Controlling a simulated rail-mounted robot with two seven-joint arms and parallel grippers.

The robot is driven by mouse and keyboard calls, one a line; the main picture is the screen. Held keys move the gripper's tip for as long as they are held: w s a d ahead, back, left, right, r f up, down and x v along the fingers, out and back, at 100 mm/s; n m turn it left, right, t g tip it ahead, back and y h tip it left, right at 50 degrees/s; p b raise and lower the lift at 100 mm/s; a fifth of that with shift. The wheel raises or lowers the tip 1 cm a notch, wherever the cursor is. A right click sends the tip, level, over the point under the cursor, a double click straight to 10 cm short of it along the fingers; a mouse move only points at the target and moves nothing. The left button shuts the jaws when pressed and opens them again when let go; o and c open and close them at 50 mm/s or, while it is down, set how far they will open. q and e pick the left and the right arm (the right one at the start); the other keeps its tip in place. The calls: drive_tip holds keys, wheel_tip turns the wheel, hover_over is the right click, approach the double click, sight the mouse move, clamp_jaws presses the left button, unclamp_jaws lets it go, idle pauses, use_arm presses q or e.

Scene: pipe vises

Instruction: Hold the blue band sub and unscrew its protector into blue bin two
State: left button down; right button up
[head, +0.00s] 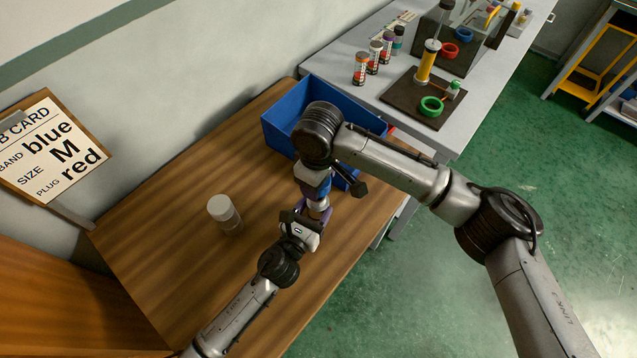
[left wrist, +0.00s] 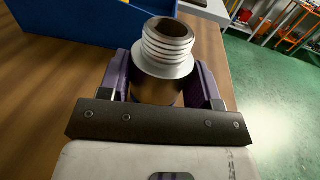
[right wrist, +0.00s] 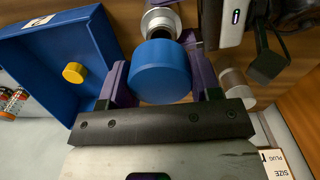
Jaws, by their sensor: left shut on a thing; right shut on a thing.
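My left gripper (head: 312,217), purple-fingered, is shut on the metal sub (head: 319,204). In the left wrist view the sub (left wrist: 168,58) stands between the fingers, its silver threaded end bare and its bore open; I cannot make out a blue band. My right gripper (right wrist: 160,85) is shut on a blue protector cap (right wrist: 160,72). The cap is off the thread, close to the sub's end (right wrist: 161,22) in the right wrist view. The blue bin (head: 284,120) stands behind the grippers on the wooden table; whether it is bin two I cannot tell.
A yellow cap (right wrist: 74,72) lies inside the bin. A job card (head: 52,146) reads blue, M, red.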

use_arm(q)
drive_tip(key=shift+c, duration=1.1)
unclamp_jaws()
